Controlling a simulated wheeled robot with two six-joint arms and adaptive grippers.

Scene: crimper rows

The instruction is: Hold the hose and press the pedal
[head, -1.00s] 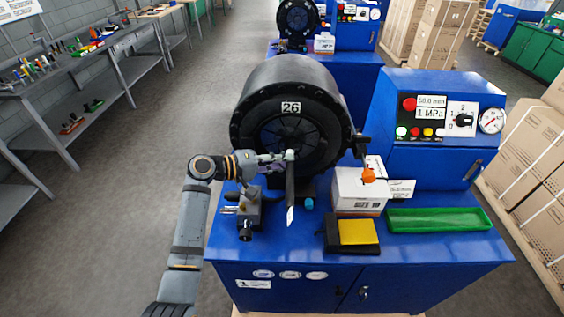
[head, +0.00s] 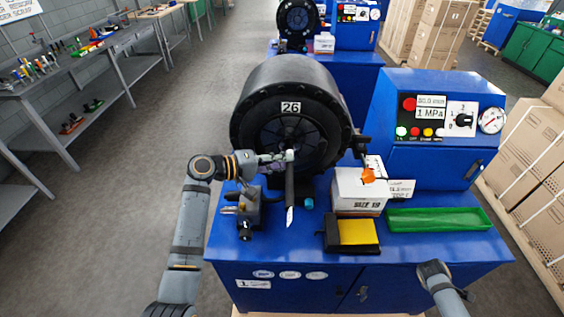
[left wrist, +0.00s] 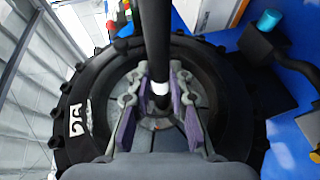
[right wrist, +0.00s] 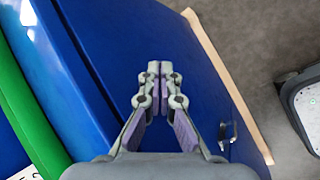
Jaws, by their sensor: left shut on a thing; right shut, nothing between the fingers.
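The hose (head: 290,190) is a dark tube in front of the black crimper head (head: 290,75) marked 26. My left gripper (head: 284,157) is shut on the hose; in the left wrist view (left wrist: 158,100) its fingers are on both sides of the tube, near a white band. The pedal (head: 358,232) is a yellow plate in a black housing on the blue bench top (head: 440,247), right of the hose. My right gripper (right wrist: 153,70) is shut and empty by the blue cabinet, away from the pedal. Its fingers are not clear in the head view.
A small black fixture (head: 247,210) stands left of the hose. The control panel (head: 445,112) is at the back right. Cartons (head: 535,160) line the right side.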

